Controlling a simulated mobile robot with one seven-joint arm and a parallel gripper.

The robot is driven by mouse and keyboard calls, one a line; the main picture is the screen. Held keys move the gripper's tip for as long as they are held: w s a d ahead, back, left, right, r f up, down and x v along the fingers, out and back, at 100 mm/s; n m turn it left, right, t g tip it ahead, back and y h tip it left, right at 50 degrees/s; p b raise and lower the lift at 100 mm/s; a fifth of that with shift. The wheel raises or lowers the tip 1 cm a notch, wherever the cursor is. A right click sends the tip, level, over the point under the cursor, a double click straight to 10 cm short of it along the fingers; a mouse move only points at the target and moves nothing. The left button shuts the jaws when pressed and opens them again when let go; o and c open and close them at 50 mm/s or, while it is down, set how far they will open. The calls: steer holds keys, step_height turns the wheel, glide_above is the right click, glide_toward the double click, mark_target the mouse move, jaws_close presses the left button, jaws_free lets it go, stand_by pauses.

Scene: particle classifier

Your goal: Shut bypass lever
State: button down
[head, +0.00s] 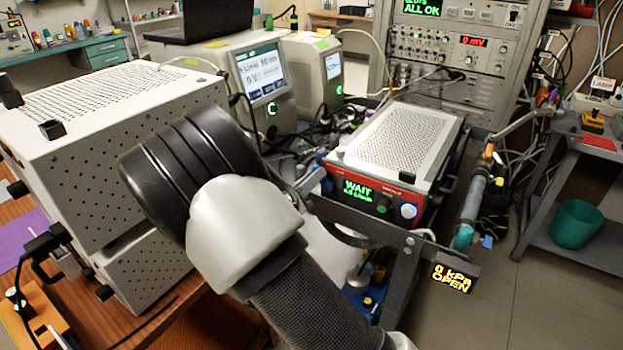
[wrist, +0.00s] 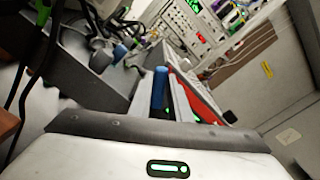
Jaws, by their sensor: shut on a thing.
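In the wrist view, my gripper (wrist: 165,122) shows as a pale body with a dark band along the bottom. A blue upright handle (wrist: 160,88), which looks like the bypass lever, rises just beyond this band. In the head view, my arm covers the gripper, and a small blue part (head: 321,158) shows at the left of the red-fronted instrument. A small display (head: 452,278) on the pipe frame reads 0 kPa OPEN.
The red-fronted instrument (head: 377,203) shows WAIT and stands on a dark frame (head: 355,222). A large perforated white box (head: 120,150) stands close left of my arm. A pipe (head: 472,205) runs up the frame's right side. Open floor lies at the lower right, before a teal bin (head: 577,224).

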steer(key=shift+d, duration=0.1)
steer(key=m, duration=0.2)
steer(key=d+m, duration=0.1)
steer(key=shift+s+r+m, duration=0.3)
steer(key=shift+s, duration=0.1)
steer(key=shift+s+d+r+m+b, duration=0.1)
steer(key=shift+s+d+m+b, duration=0.15)
steer(key=shift+m, duration=0.65)
steer(key=shift+s+d+r+m+b, duration=0.15)
steer(key=shift+d+m+b, duration=0.15)
steer(key=shift+m, duration=0.6)
steer(key=shift+d+f, duration=0.1)
steer(key=c, duration=1.6)
jaws_free()
steer(key=shift+c, duration=0.2)
steer(key=shift+s, duration=0.15)
steer(key=p+v, duration=0.2)
steer(key=v, duration=1.5)
steer(key=shift+p, duration=0.3)
